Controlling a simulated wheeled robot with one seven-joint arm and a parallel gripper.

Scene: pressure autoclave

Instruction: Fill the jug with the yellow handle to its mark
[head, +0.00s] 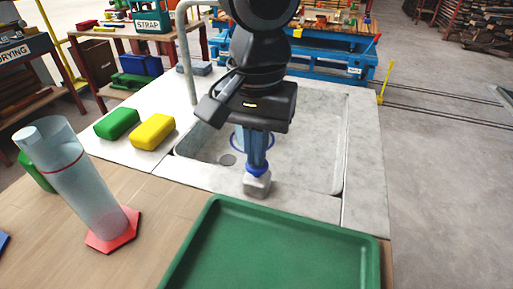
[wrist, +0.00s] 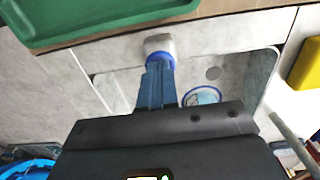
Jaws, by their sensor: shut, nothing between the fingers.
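No yellow handle shows in either view. A clear vessel with a blue rim (head: 238,137) stands in the sink behind my gripper. Its rim also shows in the wrist view (wrist: 203,96), and my gripper hides part of it. I cannot tell its handle, its mark or its water level. My gripper (head: 257,172) points down with its blue fingers shut and empty. The fingertips are at a pale grey knob (head: 257,186) with a blue collar at the sink's front edge, also in the wrist view (wrist: 158,43). They appear to touch it.
The sink (head: 310,140) has a drain (head: 227,160) and a tall curved tap pipe (head: 187,60). A clear cylinder (head: 85,185) on a red base stands at left. A green block (head: 117,123) and yellow block (head: 152,131) lie beside the sink. A green tray (head: 270,250) is in front.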

